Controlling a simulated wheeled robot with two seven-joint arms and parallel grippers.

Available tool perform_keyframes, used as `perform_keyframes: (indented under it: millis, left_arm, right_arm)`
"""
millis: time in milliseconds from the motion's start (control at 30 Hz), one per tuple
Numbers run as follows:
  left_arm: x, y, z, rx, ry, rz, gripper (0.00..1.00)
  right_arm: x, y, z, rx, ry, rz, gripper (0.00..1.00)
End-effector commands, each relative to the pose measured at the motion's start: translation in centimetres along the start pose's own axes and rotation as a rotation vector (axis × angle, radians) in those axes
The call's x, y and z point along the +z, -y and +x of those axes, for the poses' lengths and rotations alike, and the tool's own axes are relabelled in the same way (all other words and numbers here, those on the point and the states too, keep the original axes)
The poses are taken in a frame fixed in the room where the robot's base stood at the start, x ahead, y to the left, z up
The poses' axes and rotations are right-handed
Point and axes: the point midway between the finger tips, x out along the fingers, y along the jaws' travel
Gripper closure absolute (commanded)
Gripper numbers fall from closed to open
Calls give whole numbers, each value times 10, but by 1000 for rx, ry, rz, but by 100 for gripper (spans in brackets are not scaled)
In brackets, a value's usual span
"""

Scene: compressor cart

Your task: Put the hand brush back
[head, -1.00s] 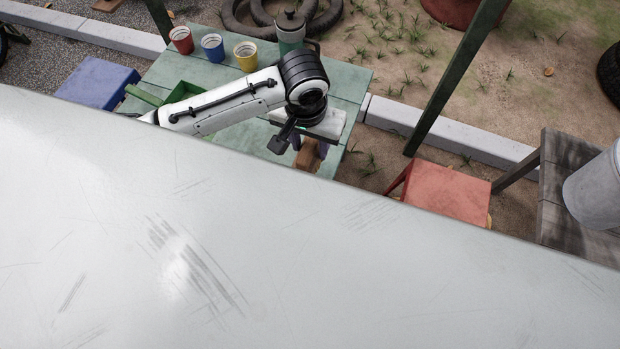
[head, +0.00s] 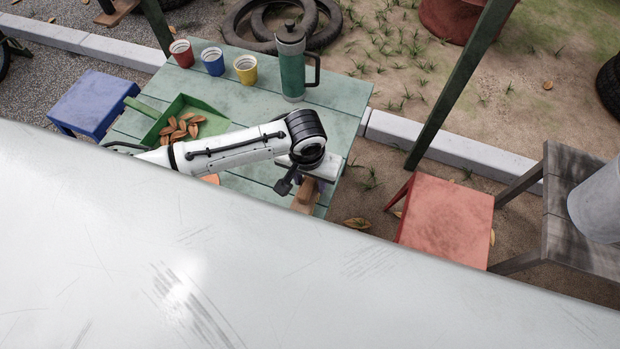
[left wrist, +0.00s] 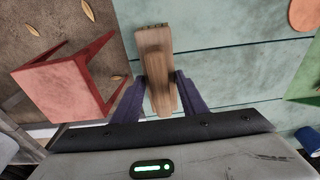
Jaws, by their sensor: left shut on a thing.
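The hand brush (left wrist: 156,60) shows as a wooden piece between the purple fingers of my left gripper (left wrist: 163,95) in the left wrist view. In the head view my left gripper (head: 312,184) is over the green table's near right edge, shut on the brush (head: 305,198), whose wood shows just below it. The bristles are not visible. The green table (head: 345,95) lies beneath. A green dustpan (head: 208,112) holding several brown leaves sits on it, left of my gripper. My right gripper is not in view.
Red, blue and yellow cups and a green jug (head: 291,70) stand at the table's back. A red stool (head: 447,215) is to the right, a blue stool (head: 95,103) to the left. A large pale scuffed panel (head: 250,270) fills the foreground and hides things behind it.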

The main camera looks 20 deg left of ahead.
Motion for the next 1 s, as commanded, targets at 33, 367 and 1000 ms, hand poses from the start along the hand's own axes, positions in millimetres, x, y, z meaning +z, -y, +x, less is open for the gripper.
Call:
perform_keyframes:
  millis: [33, 367, 1000]
  left_arm:
    - [0, 0, 1, 1, 0, 0, 81]
    - [0, 0, 3, 0, 0, -1, 43]
    - [-2, 0, -84, 2, -2, 0, 43]
  right_arm:
    - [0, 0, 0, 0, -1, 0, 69]
    - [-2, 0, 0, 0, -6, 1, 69]
    - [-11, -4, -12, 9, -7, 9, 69]
